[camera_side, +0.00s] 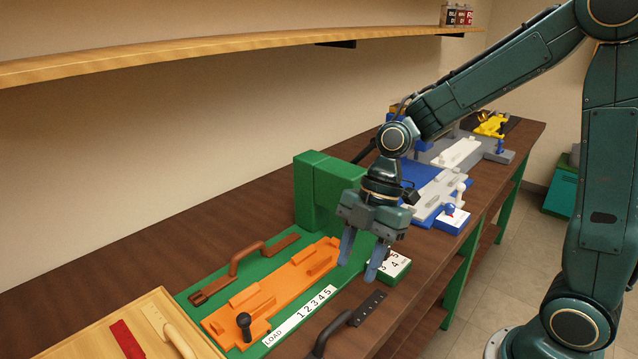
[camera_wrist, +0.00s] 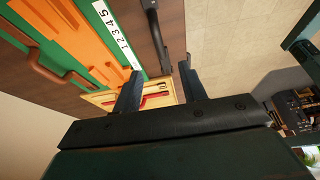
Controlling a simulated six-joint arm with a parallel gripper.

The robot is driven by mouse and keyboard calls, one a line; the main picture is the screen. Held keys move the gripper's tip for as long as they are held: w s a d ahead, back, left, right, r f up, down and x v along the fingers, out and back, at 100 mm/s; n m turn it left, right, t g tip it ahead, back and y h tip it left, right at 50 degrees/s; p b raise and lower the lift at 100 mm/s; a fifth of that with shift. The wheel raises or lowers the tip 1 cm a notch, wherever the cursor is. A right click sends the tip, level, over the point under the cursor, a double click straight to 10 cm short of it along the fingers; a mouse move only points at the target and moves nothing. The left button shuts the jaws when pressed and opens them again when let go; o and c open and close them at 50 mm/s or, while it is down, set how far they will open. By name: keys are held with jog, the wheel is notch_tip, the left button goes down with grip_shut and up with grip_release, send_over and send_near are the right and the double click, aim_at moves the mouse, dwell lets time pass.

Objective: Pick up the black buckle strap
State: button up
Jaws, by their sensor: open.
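The black buckle strap (camera_side: 336,326) lies on the brown bench beside the green board, near the bench's front edge. It has a raised loop and a flat end with holes; its near end is cut off by the frame. In the wrist view the strap (camera_wrist: 155,32) shows beyond the fingers, towards the top. My gripper (camera_side: 360,262) is open and empty, with its fingers pointing down above the bench, apart from the strap. Its two fingers also show in the wrist view (camera_wrist: 159,82).
An orange fixture (camera_side: 258,305) and a brown strap (camera_side: 238,262) are on the green board, with a numbered label (camera_side: 300,315). A green block (camera_side: 322,190) rises behind my gripper. A wooden tray (camera_side: 75,338) is at lower left. Blue and white fixtures (camera_side: 435,190) stand farther back.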

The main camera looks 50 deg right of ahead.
aim_at(338, 320)
jog(key=x, duration=0.8)
jog(key=shift+f, duration=0.1)
jog(key=shift+x, duration=2.5)
jog(key=shift+w, duration=0.15)
grip_shut()
